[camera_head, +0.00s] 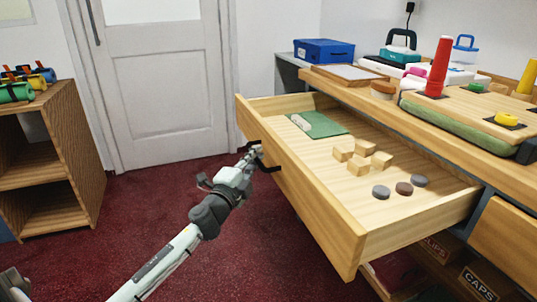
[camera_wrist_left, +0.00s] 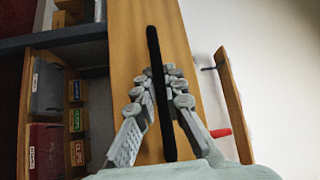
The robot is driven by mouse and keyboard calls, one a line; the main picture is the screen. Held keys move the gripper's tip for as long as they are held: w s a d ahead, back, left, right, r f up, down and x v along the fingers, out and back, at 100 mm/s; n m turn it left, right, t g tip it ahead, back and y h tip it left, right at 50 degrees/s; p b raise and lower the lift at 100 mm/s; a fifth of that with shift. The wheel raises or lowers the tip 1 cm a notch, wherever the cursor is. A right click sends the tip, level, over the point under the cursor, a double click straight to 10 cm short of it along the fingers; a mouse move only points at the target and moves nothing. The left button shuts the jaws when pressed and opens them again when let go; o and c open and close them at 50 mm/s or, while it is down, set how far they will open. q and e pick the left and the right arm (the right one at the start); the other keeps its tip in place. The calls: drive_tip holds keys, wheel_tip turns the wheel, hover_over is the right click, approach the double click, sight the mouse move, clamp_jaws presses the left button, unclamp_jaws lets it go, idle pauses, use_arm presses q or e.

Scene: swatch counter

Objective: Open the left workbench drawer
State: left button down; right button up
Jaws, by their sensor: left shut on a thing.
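The left workbench drawer (camera_head: 310,204) is pulled far out from the bench in the head view. Inside it lie a green mat (camera_head: 322,125), several small wooden blocks (camera_head: 359,165) and three dark round discs (camera_head: 404,188). My left gripper (camera_head: 256,152) is at the drawer's front, shut on its black handle (camera_head: 270,168). In the left wrist view the black handle (camera_wrist_left: 155,70) runs between the fingers of my left gripper (camera_wrist_left: 160,85), with the wooden drawer front (camera_wrist_left: 125,45) behind it.
Another drawer front (camera_head: 505,232) is at the right. A wooden shelf unit (camera_head: 55,160) stands at the left. Red floor (camera_head: 190,185) is clear before the white door (camera_head: 160,85).

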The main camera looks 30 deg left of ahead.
use_arm(q)
drive_tip(key=shift+s+a, duration=0.2)
drive_tip(key=shift+s, duration=0.1)
use_arm(e)
drive_tip(key=shift+s, duration=0.15)
drive_tip(key=shift+s+f, duration=0.1)
use_arm(q)
drive_tip(key=c, duration=1.6)
unclamp_jaws()
drive_tip(key=s, duration=0.4)
drive_tip(key=s+d+f, duration=0.1)
drive_tip(key=s, duration=0.6)
drive_tip(key=shift+s+d+f, duration=0.3)
drive_tip(key=shift+s, duration=0.1)
